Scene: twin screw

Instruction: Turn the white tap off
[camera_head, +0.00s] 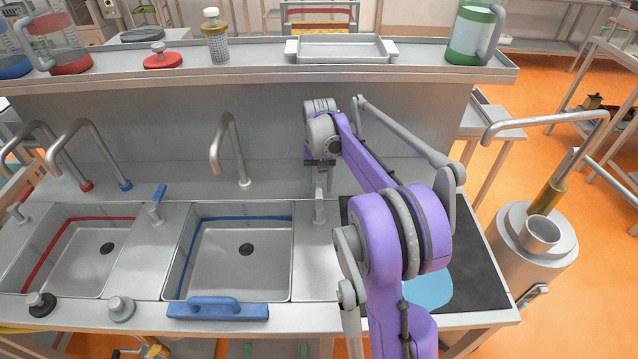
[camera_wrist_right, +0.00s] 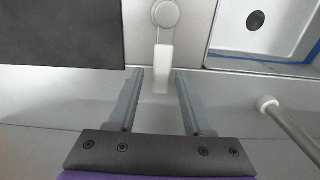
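The white tap handle (camera_wrist_right: 161,70) shows in the right wrist view as a white lever hinged on a round grey base. In the head view it stands on the counter right of the right sink (camera_head: 319,208). My right gripper (camera_head: 318,182) is above it, pointing down. In the wrist view the gripper (camera_wrist_right: 158,73) is open, and the lever's end lies between its fingers with a gap on each side. How far the fingertips are above the lever is hard to tell. A curved spout with a white base (camera_head: 229,145) rises behind the right sink. My left gripper is not in view.
A blue handle (camera_head: 157,203) stands between the sinks. Two other spouts (camera_head: 98,150) rise at the left. A blue tool (camera_head: 217,308) lies at the right sink's front. A dark mat (camera_head: 478,265) lies right of my arm. A shelf (camera_head: 250,66) runs behind.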

